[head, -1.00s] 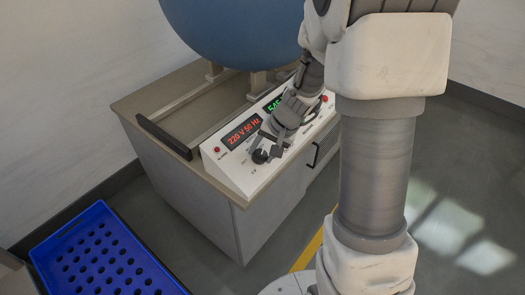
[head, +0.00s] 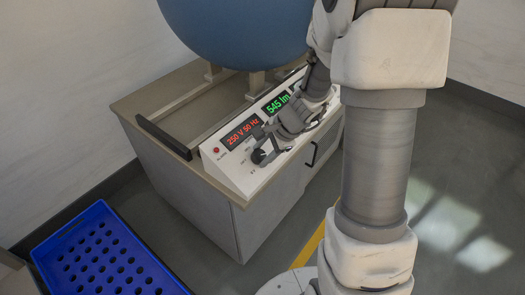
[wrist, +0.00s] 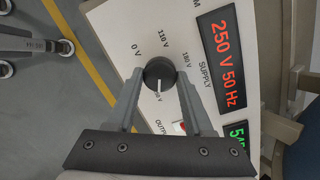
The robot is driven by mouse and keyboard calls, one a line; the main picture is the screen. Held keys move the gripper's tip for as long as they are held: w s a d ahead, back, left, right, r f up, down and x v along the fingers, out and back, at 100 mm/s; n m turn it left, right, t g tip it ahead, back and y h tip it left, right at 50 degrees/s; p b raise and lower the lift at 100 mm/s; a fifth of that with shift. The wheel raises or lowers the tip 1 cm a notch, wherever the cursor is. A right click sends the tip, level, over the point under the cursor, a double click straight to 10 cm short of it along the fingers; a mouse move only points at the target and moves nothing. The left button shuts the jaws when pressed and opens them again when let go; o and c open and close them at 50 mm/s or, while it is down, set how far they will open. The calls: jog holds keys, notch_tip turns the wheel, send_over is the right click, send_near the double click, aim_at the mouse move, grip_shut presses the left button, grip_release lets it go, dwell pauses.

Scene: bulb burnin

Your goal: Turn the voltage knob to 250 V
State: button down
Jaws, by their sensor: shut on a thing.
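The voltage knob (wrist: 160,74) is a round black dial with a white pointer line on the white panel. In the wrist view its line points down toward a partly hidden label ending in "0 V"; the labels 0 V, 110 V and 180 V show around it. The red supply display (wrist: 222,62) reads 250 V 50 Hz, and the same display (head: 240,133) shows in the head view. My gripper (wrist: 160,85) has one finger on each side of the knob and is shut on it. In the head view the knob (head: 259,156) is partly covered by my gripper.
A green display (head: 278,103) reads 545 lm. A large blue sphere (head: 235,30) stands behind the panel on the cabinet (head: 185,185). A black handle bar (head: 163,138) lies to the left. A blue perforated tray (head: 100,255) is at lower left.

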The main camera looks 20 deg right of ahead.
jog(key=shift+m, duration=0.6)
jog(key=shift+c, duration=1.4)
grip_release()
jog(key=p+v, duration=0.7)
jog(key=v, duration=1)
jog(key=shift+s, duration=0.3)
jog(key=shift+d+r, duration=0.1)
jog(key=shift+d, duration=0.05)
